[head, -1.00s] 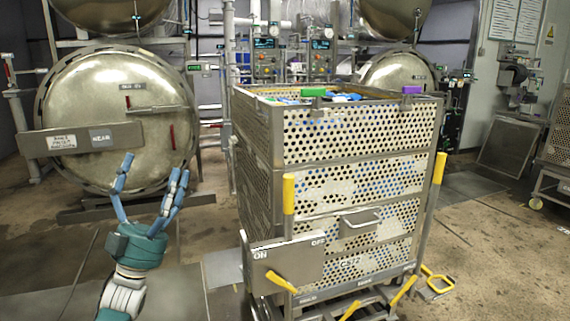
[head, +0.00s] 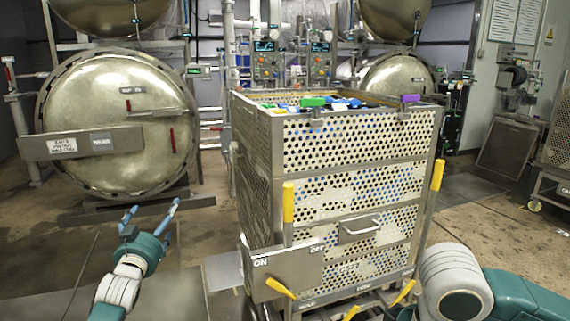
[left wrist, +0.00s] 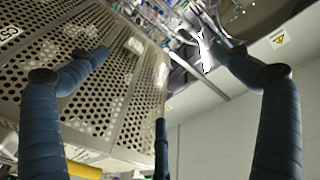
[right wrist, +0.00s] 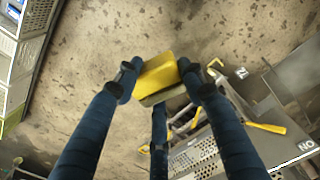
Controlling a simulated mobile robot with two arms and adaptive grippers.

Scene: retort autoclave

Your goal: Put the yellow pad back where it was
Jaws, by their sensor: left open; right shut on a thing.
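The yellow pad (right wrist: 158,72) is in the right wrist view, a yellow block with a darker olive side. My right gripper (right wrist: 157,83) is shut on it, with fingers on both sides, and bare floor shows behind it. In the head view my right arm reaches in at the lower right, but its gripper and the pad are not seen there. My left gripper (head: 152,214) is open and empty, left of the perforated basket (head: 355,180) and in front of the round vessel door. Its spread fingers also show in the left wrist view (left wrist: 160,55).
The tall basket on its cart fills the middle. Yellow-gripped levers (head: 288,202) and an ON/OFF panel (head: 285,268) stick out at its front. A closed round retort door (head: 118,120) stands at the left. Stained floor (head: 485,225) is open at the right.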

